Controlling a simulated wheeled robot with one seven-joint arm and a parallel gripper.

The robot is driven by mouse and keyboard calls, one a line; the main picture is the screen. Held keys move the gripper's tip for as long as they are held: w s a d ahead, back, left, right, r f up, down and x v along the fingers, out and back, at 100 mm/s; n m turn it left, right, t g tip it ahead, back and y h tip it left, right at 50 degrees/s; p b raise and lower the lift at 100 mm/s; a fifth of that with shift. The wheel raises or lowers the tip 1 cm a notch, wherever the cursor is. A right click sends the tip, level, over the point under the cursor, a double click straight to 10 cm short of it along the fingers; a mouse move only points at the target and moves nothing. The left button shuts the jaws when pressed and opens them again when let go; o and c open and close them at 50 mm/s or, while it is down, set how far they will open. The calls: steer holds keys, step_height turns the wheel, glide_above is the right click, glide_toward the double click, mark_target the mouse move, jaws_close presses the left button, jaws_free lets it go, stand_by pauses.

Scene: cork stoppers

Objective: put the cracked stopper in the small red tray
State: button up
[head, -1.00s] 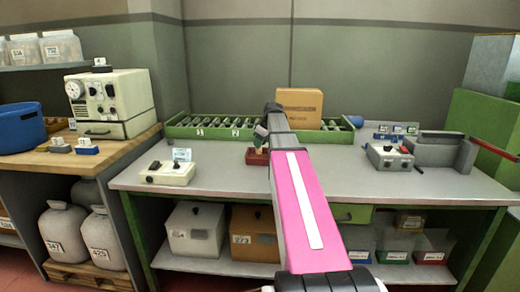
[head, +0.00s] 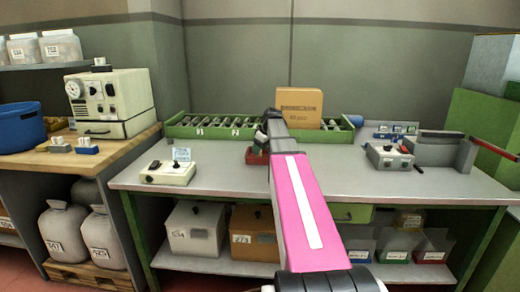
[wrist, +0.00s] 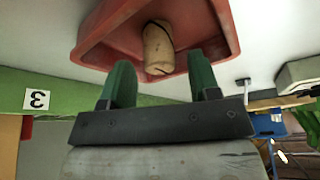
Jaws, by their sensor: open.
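The small red tray (wrist: 92,42) fills the top of the wrist view. The tan cork stopper (wrist: 158,50) lies within its outline, with a dark crack line across its upper part. My gripper (wrist: 162,72) is open, its two green fingers on either side of the stopper's near end with gaps visible. I cannot tell whether the stopper touches the tray floor. In the head view my gripper (head: 261,138) is just above the red tray (head: 257,157), which my arm partly covers; the stopper is hidden there.
A long green rack (head: 205,126) with several compartments runs along the back of the grey bench (head: 225,178). A cardboard box (head: 299,106) stands by it. A white switch box (head: 167,173) is at left, a grey device (head: 388,157) at right.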

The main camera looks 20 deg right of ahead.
steer(key=v, duration=1.2)
steer(key=shift+r, duration=0.15)
